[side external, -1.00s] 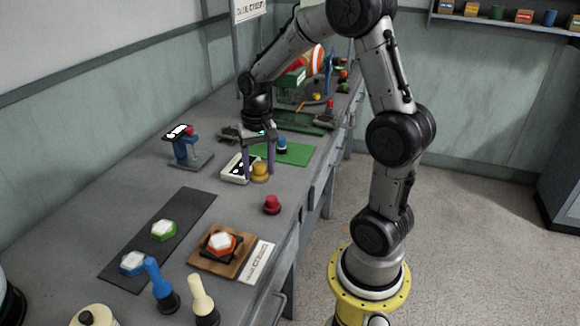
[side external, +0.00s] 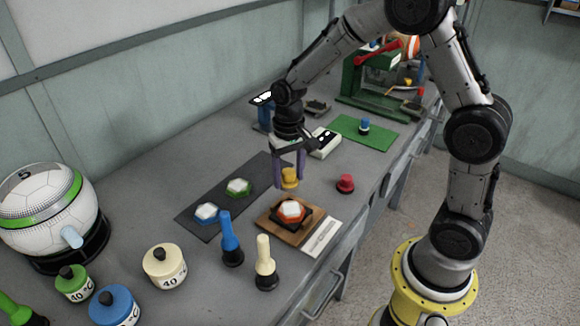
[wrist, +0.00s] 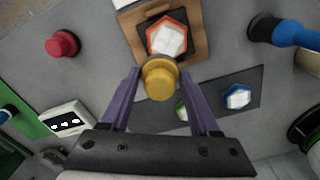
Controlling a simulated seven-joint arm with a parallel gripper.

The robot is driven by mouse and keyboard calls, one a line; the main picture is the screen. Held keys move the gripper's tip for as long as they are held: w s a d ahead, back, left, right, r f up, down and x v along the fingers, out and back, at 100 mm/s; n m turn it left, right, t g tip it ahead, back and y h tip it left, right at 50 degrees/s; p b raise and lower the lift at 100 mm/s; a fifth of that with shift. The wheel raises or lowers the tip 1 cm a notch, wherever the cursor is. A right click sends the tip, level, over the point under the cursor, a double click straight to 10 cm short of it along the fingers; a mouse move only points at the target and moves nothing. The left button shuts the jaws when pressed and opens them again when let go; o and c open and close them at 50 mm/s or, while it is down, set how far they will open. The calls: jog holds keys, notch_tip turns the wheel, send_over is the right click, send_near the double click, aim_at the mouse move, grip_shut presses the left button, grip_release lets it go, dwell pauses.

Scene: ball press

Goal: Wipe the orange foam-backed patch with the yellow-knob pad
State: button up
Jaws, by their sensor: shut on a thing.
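The orange-rimmed patch (side external: 291,211) with a white top lies in a dark holder on a wooden board (side external: 270,228) near the bench's front edge. It also shows at the top of the wrist view (wrist: 168,37). My gripper (side external: 289,182) is shut on the yellow-knob pad (side external: 290,176). In the wrist view the round yellow knob (wrist: 159,80) sits between the purple fingers. The pad is close behind the orange patch; I cannot tell whether they touch. The pad's underside is hidden.
Green (side external: 238,187) and blue (side external: 206,213) patches lie on a dark mat (side external: 190,220). A red knob (side external: 345,183) stands right. Blue-handled (side external: 230,238) and cream-handled (side external: 265,263) tools stand in front. A blue knob (side external: 364,126) stands on a green mat (side external: 380,137).

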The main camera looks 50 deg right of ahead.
aim_at(289, 190)
notch_tip(289, 190, down, 6)
jog(key=shift+r, duration=0.25)
jog(key=shift+s+a+r, duration=0.1)
jog(key=shift+s+a, duration=0.2)
jog(key=shift+c, duration=0.5)
jog(key=shift+s+a, duration=1.8)
jog(key=shift+s, duration=0.1)
jog(key=shift+w+d, duration=2.15)
jog(key=shift+w, duration=0.1)
jog(key=shift+r, duration=4.05)
